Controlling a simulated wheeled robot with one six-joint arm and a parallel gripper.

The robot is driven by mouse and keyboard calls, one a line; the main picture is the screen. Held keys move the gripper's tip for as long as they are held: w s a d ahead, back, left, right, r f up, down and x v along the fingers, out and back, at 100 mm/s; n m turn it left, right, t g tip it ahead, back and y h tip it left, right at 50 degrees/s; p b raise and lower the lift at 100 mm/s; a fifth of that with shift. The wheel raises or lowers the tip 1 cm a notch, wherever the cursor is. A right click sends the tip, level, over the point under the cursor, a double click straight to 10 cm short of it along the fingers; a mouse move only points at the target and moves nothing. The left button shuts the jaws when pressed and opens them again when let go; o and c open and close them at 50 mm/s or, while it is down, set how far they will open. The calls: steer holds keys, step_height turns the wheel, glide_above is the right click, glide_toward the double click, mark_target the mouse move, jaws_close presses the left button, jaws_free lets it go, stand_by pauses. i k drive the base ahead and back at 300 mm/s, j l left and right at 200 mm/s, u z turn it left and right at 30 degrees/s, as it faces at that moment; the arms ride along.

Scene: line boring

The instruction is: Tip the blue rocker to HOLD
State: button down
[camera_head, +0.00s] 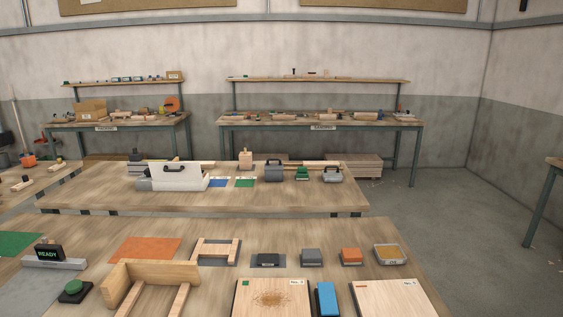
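A bright blue upright block (326,299), which looks like the blue rocker, is at the front edge of the near workbench. It sits between two pale boards. My gripper is not in view.
A numbered board (271,296) lies left of the blue block and another (394,299) lies right. The near bench (330,230) also holds a READY display (47,253), a green button (74,288), a wooden frame (150,273) and an orange block (351,255). Grey floor (440,220) is clear at right.

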mark_target(328, 301)
steer(key=i, duration=1)
